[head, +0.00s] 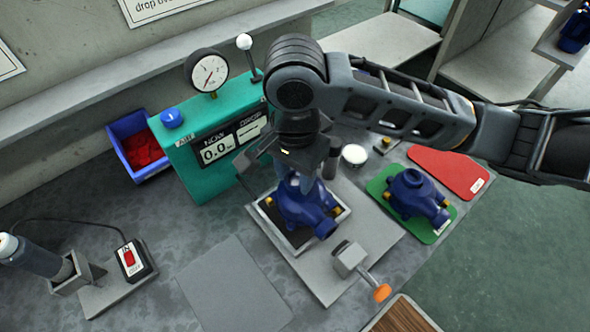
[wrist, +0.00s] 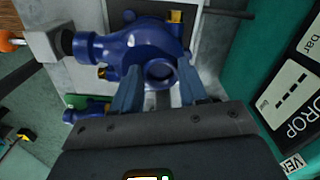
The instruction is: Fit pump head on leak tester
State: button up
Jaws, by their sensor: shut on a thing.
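A blue pump head (head: 306,212) with brass fittings is held by my gripper (head: 303,170) over the dark pad (head: 272,211) of the leak tester's fixture. Whether it rests on the pad or hangs just above it, I cannot tell. In the wrist view my gripper's fingers (wrist: 160,92) close on both sides of the round neck of the pump head (wrist: 138,44). The teal leak tester (head: 184,163) stands behind with a gauge (head: 207,72) and a display reading 0.0. A clamp block (head: 350,257) with an orange knob (head: 382,292) is in front of the pump head.
A second blue pump head (head: 412,192) lies on a green mat (head: 378,185) at the right, next to a red mat (head: 447,170). A blue bin (head: 128,128) of red parts is at left. A switch box (head: 131,260) is front left. A flat grey mat (head: 232,285) is empty.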

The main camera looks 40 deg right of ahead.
jog(key=shift+f+b, duration=0.35)
jog(key=shift+f, duration=0.3)
jog(key=o, duration=1.8)
notch_tip(320, 180, up, 9)
jog(key=p, duration=0.9)
jog(key=shift+r, duration=0.1)
